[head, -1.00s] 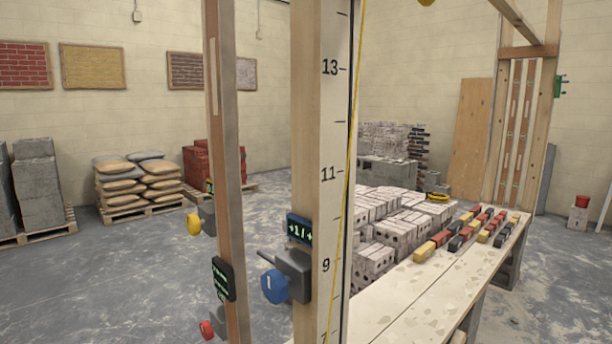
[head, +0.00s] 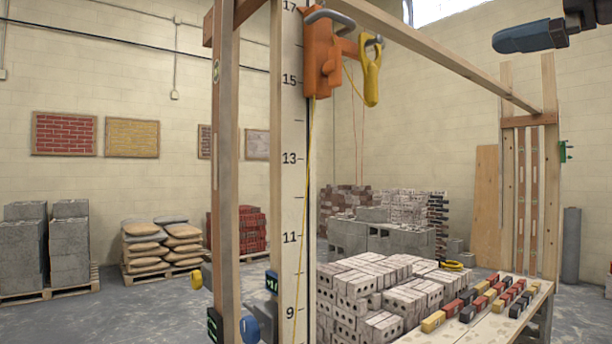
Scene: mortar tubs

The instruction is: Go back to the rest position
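A dark part of my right arm comes in at the top right, and its blue-tipped end, likely my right gripper (head: 530,36), points left in front of the wall. Only part of it shows, and I cannot tell whether its fingers are open or shut. I see nothing held in it. My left gripper is out of view.
Two wooden posts, one with a number scale (head: 290,180), stand close in front. An orange bracket (head: 321,65) and yellow hook (head: 372,80) are high on them. A beam (head: 440,55) runs back right. Pale bricks (head: 375,290) stand beside a bench with coloured blocks (head: 468,312).

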